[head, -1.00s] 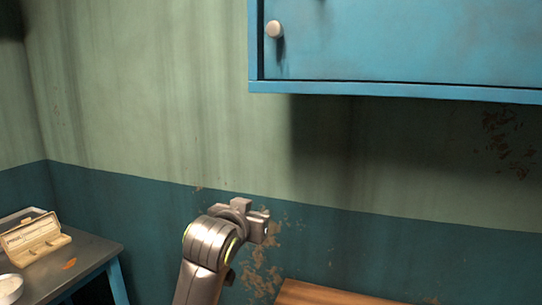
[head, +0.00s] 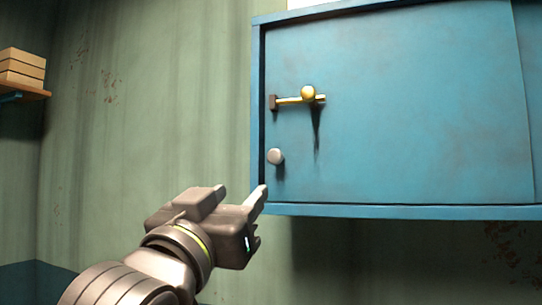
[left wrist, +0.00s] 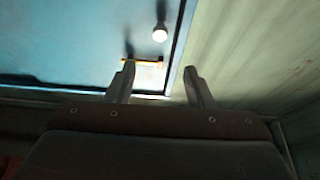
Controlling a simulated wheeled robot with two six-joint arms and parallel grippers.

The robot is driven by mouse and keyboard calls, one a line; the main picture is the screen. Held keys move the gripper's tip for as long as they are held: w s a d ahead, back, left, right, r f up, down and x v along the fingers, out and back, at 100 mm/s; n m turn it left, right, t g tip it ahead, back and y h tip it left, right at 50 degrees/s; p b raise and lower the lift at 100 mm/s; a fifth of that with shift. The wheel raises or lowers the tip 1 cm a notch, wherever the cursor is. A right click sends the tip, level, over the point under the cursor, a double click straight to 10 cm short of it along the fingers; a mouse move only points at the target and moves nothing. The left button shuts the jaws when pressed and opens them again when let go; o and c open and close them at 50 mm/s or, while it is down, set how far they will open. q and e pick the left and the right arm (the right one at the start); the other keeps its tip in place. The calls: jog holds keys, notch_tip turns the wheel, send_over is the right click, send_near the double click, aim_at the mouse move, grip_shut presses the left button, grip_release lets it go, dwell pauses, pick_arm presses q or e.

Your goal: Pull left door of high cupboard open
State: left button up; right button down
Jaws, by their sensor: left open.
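The high blue cupboard's left door (head: 410,130) looks shut against its frame. A gold latch bar with a round knob (head: 307,94) sits at the door's left side, its end at a dark bracket (head: 273,103). A pale round knob (head: 275,156) is below it. My left gripper (head: 243,190) is open and empty, below and left of the pale knob, apart from it. In the left wrist view the gold latch (left wrist: 145,61) lies just beyond the fingertips (left wrist: 158,76), and the pale knob (left wrist: 160,34) is above it. My right gripper is not in view.
The cupboard's bottom edge (head: 400,211) juts out from the wall just right of my gripper. Green wall (head: 170,110) lies behind and to the left, with free room before it. A shelf (head: 28,91) with stacked boxes (head: 22,66) is at the far left.

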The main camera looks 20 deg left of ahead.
aim_at(274, 158)
pick_arm(q)
jog(key=p+x, duration=0.5)
jog(key=x, duration=0.9)
jog(key=shift+w+p, duration=0.15)
jog(key=shift+p, duration=0.2)
jog(key=shift+w+r, duration=0.15)
jog(key=shift+w, duration=0.4)
grip_shut()
